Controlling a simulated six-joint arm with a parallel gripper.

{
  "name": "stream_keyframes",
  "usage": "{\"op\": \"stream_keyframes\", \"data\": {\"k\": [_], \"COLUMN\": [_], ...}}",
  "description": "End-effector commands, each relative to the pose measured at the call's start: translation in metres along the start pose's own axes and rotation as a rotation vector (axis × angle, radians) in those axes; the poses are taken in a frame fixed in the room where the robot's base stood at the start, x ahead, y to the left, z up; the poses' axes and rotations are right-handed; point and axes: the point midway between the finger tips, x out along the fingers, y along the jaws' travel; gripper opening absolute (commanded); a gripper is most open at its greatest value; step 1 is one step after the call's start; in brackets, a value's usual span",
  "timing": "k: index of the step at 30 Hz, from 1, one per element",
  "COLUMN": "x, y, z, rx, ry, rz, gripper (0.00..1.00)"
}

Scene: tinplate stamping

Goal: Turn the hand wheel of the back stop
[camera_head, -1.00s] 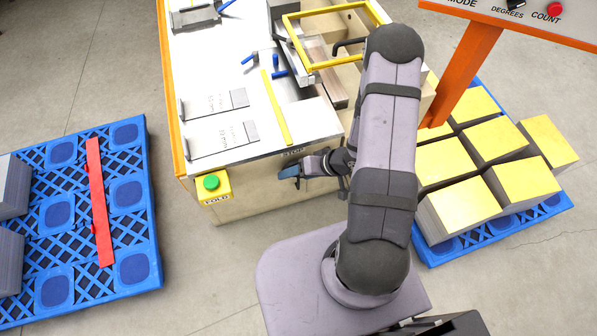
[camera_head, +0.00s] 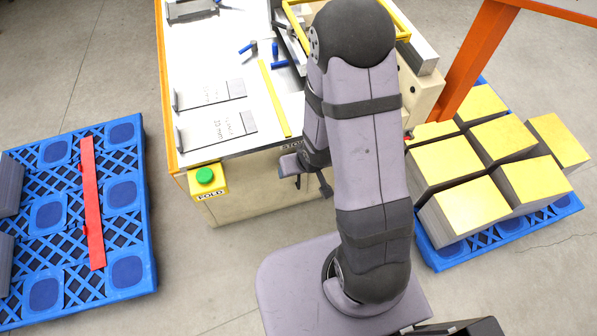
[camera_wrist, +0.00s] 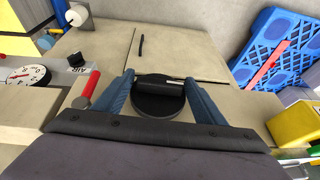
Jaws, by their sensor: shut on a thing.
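The hand wheel (camera_wrist: 158,108) is a round black disc with a dark bar across it, in the middle of the wrist view against a beige machine face. My gripper (camera_wrist: 158,80) has its two blue fingers on either side of the wheel and is shut on it. In the head view my arm hides the wheel and the fingers. Only part of my wrist shows there, by the front edge of the machine table (camera_head: 232,152), near a partly covered "STOP" label.
A dial (camera_wrist: 27,75), an AIR knob (camera_wrist: 78,60) and a red-handled lever (camera_wrist: 88,88) lie left of the wheel. A yellow box with a green FOLD button (camera_head: 204,176) is on the table's front corner. Blue pallets stand left (camera_head: 122,193) and right (camera_head: 432,258), the right one bearing yellow-topped stacks.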

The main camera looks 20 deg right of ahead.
Motion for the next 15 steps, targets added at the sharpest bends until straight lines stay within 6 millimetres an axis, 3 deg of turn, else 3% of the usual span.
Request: {"op": "stream_keyframes", "data": {"k": [15], "x": [0.0001], "y": [-0.0004], "z": [-0.0034], "rx": [-0.027], "ry": [0.009], "rz": [0.058], "gripper": [0.42]}}
